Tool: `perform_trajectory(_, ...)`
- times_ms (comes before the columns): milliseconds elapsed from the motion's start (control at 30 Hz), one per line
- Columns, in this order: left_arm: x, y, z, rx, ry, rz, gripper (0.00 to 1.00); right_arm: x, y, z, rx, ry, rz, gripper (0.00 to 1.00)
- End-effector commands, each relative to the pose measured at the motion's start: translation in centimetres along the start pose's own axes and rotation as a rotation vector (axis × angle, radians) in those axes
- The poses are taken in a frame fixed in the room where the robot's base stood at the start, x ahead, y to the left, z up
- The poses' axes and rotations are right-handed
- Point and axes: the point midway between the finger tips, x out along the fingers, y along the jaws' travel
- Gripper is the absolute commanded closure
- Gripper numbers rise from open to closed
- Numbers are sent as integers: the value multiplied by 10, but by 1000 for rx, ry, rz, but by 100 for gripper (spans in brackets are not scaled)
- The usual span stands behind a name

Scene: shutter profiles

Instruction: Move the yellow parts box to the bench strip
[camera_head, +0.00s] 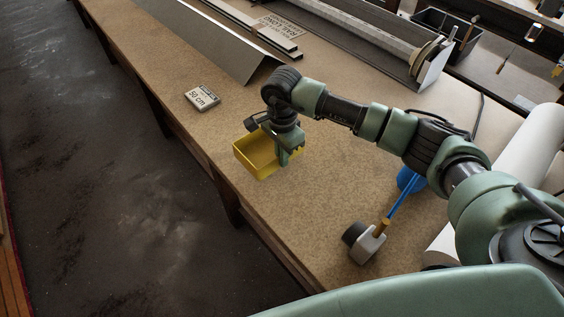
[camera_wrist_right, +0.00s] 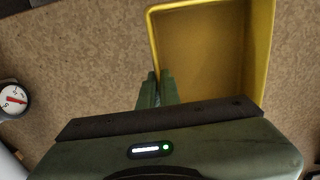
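The yellow parts box (camera_head: 262,168), open at the top, is near the bench's left edge. I cannot tell whether it rests on the bench top or hangs just above it. My right gripper (camera_head: 284,158) is at its right side. In the right wrist view, the fingers (camera_wrist_right: 157,88) are close together with the box's left wall (camera_wrist_right: 153,45) between them. The box looks empty in the visible part; the gripper body hides its near end. No separately marked bench strip is clear to me; the brown bench top (camera_head: 215,140) runs along the scene. My left gripper is not in view.
A white "50 cm" block (camera_head: 202,97) lies beyond the box. Long grey profiles (camera_head: 230,50) and a metal channel (camera_head: 350,35) lie farther back. A grey-and-black tool (camera_head: 364,243) and a white roll (camera_head: 520,150) are at right. The bench between block and box is clear.

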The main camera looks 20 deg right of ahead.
Motion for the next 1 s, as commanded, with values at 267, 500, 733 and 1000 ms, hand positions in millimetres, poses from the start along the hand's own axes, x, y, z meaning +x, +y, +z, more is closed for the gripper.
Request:
perform_trajectory(267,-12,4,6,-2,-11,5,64,36,1,1,0,-1,2,100)
perform_trajectory(500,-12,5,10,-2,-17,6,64,44,0,0,-2,0,-2,100)
perform_trajectory(733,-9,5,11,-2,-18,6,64,46,0,0,-1,0,-1,88)
perform_trajectory(1000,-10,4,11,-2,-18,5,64,45,0,0,-1,0,0,75)
